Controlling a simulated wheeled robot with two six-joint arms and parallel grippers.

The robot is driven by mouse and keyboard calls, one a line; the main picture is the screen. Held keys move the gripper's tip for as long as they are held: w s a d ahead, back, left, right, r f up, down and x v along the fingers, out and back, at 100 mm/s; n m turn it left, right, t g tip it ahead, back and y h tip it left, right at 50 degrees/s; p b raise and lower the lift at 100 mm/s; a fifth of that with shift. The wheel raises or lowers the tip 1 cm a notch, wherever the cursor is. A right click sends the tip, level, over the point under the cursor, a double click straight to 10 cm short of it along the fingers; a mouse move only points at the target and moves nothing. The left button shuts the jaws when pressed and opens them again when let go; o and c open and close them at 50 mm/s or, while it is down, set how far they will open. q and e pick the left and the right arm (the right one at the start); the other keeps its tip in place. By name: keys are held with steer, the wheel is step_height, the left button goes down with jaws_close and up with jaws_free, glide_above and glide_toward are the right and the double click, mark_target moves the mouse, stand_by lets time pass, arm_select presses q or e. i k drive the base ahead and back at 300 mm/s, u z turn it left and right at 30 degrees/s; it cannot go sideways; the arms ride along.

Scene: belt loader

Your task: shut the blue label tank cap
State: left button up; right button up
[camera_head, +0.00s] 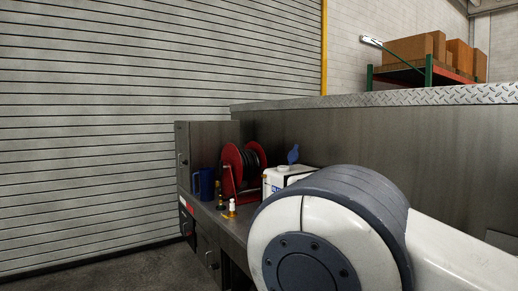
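The white tank (279,178) stands on the loader's deck, just behind my white arm link, which hides its lower right part. A small patch of blue label shows low on its front. A blue cap (293,154) stands up above the tank's top and looks tilted up rather than lying flat. Its hinge and the tank opening are too small to make out. Neither of my grippers is in view. Only a large white and dark grey arm link shows, at lower right.
A red hose reel (243,168), a blue jug (205,184) and small bottles (231,208) stand left of the tank. A grey metal wall (340,140) rises behind. A slatted shutter (90,120) fills the left. Shelved boxes (412,47) are far back.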

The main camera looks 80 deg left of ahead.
mark_target(292, 156)
steer(key=u, duration=2.75)
steer(key=i, duration=0.45)
steer(key=u, duration=1.2)
steer(key=i, duration=2.25)
steer(key=z, duration=1.25)
steer(key=i, duration=0.9)
steer(key=z, duration=0.9)
